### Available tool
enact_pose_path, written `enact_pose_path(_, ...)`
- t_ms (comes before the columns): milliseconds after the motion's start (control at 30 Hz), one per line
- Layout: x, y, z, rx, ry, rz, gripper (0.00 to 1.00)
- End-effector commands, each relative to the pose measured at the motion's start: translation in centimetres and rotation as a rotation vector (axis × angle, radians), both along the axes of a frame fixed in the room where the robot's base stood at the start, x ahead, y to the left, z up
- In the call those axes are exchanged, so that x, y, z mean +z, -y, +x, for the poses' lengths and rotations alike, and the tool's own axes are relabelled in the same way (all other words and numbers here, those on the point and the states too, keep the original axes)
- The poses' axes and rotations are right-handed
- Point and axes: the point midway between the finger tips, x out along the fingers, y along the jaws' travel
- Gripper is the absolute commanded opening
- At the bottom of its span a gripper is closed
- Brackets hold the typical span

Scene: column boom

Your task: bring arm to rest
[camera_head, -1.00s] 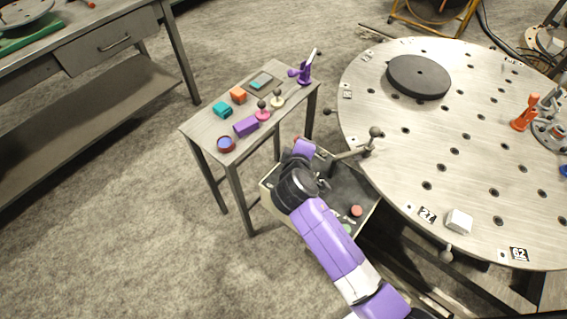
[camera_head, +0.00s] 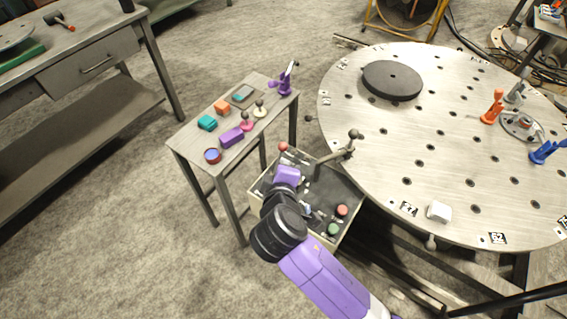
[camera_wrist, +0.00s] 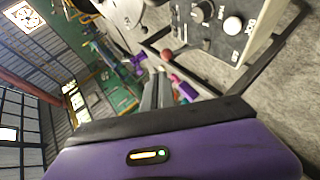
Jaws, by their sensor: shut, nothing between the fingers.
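My arm, purple with black joints, reaches up from the bottom of the head view, over the control box in front of the round table. My gripper shows in the wrist view as two grey fingers (camera_wrist: 157,88) close together, with nothing between them. The wrist's purple housing (camera_wrist: 170,155) fills the bottom of that view. In the head view the fingers are hard to make out behind the black joints. The gripper appears apart from the small side table (camera_head: 180,149) and its objects.
A control box (camera_head: 334,200) with coloured buttons lies under my arm. The big round metal table (camera_head: 385,135) stands to the right, with a black disc (camera_head: 392,81) and a white block (camera_head: 439,211). A workbench (camera_head: 90,60) is at the upper left. Floor at lower left is clear.

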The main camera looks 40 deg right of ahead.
Motion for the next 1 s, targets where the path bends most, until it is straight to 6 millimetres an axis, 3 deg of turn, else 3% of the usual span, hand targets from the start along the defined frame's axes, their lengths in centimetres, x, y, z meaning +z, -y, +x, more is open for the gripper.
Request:
enact_pose_path(667, 0.4, -0.4, 0.5, 0.013, 0.036, 0.015, 0.00)
enact_pose_path(833, 2.9, -3.2, 3.0, 0.116, 0.191, 0.110, 0.00)
enact_pose_path(1000, 3.9, -6.4, 2.2, 0.239, 0.342, 0.272, 0.00)
